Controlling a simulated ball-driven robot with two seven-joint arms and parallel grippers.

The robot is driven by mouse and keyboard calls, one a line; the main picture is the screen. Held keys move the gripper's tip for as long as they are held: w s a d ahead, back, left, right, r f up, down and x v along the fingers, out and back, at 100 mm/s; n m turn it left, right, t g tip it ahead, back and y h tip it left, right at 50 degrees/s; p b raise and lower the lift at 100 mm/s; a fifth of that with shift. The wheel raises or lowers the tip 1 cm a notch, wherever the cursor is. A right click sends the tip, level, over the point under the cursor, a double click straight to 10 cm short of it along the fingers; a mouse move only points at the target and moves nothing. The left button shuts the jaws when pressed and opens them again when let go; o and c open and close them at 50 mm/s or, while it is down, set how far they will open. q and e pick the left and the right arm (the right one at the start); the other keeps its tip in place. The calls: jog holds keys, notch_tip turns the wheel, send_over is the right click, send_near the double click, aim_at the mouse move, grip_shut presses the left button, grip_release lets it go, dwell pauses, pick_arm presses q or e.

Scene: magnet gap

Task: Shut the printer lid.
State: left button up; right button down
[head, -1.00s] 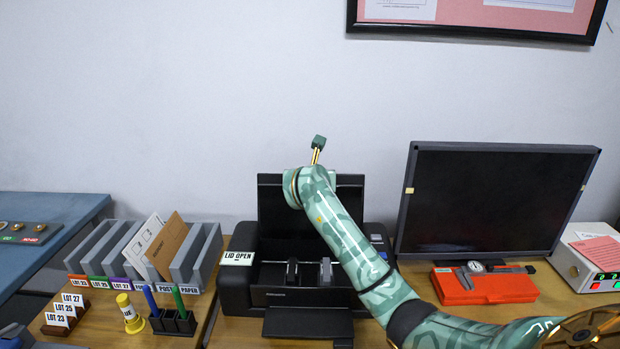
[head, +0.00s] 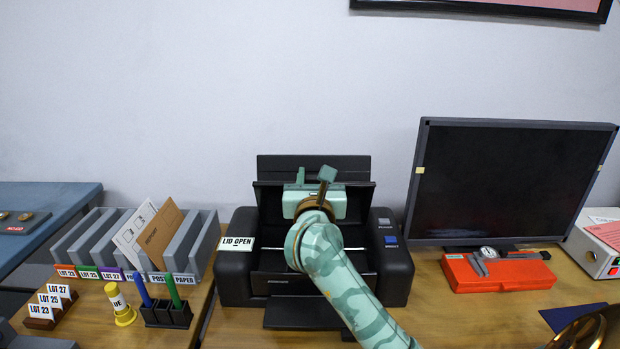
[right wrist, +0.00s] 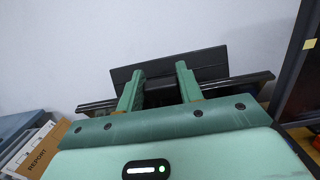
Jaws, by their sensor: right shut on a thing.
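The black printer (head: 397,268) stands on the desk with its front bay open. Its raised lid (head: 268,188) is a dark panel across the back, in front of a taller black panel (head: 280,163). My right gripper (head: 313,176) is at the lid's upper edge, its arm crossing the printer's front and hiding part of the bay. In the right wrist view the fingers (right wrist: 158,88) are shut on a dark part of the lid (right wrist: 245,80). A "LID OPEN" label (head: 237,244) shows on the printer's left.
A monitor (head: 510,185) stands close right of the printer, with an orange case (head: 495,273) before it. Some desk in front right is clear.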

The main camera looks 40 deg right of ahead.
pick_arm(q)
jog(key=shift+s+f+b, duration=0.35)
jog(key=shift+f+b, duration=0.2)
jog(key=shift+f, duration=0.05)
jog(key=shift+s+f+b, duration=0.3)
jog(key=shift+f+b, duration=0.2)
jog(key=shift+f, duration=0.1)
pick_arm(e)
jog(key=shift+s+a+f+t+h, duration=0.5)
jog(key=shift+s+a+f+t, duration=0.1)
jog(key=shift+s+a, duration=0.15)
jog(key=shift+r, duration=0.1)
jog(key=c, duration=0.9)
grip_release()
jog(key=shift+s, duration=0.1)
pick_arm(q)
jog(key=shift+w+r+p, duration=0.35)
jog(key=shift+r+p, duration=0.3)
jog(key=shift+p, duration=0.1)
pick_arm(e)
jog(key=v, duration=1.6)
jog(key=shift+a, duration=0.1)
